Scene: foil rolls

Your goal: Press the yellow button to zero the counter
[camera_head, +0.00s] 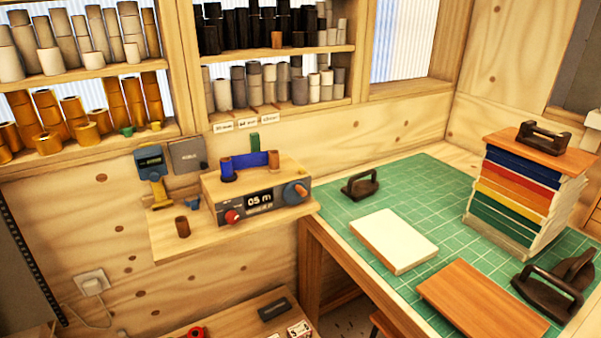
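The counter (260,201) is a box with a dark display reading "05 m", on a small wooden wall shelf (168,246) left of centre. A red knob (232,216) is at the left of its front and a blue and orange knob (295,192) at the right. A yellow and blue handheld device (152,172) is at the shelf's left. Neither of my grippers is in view.
A brown cup-like cylinder (183,227) stands at the wall shelf's front left. Shelves of foil rolls (125,100) hang above. The green cutting mat (405,188) at right bears a book stack (515,200), a white block (393,241), a brown board (480,302) and dark irons (361,184).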

